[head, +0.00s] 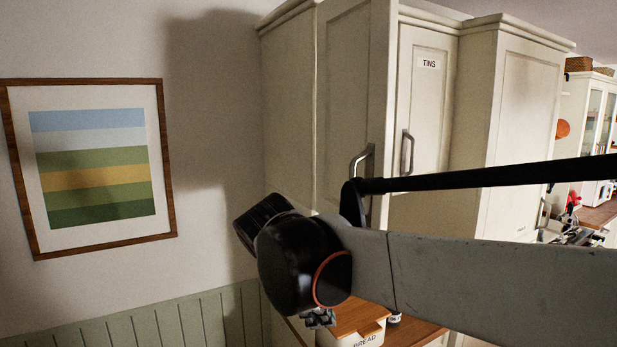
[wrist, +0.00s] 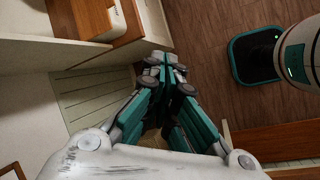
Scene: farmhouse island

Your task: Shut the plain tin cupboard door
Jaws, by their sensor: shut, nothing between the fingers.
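The plain tin cupboard door (head: 343,85) is the unlabelled cream door on the left of the wall cupboard in the head view. It stands open, swung out from the cupboard front, with a metal handle (head: 362,160) near its free edge. The door marked TINS (head: 430,95) is beside it and looks shut. My arm hides the plain door's lower part. My gripper (wrist: 167,62) is shut and empty in the wrist view. In the head view only a bit of it (head: 320,319) shows, below the cupboard; I see no contact with the door.
A bread bin (head: 365,340) stands on the wooden counter (head: 418,331) below the cupboard. A framed striped picture (head: 95,165) hangs on the left wall. Another tall cream cupboard (head: 525,120) stands to the right. Wooden floor (wrist: 210,40) shows beyond my gripper in the wrist view.

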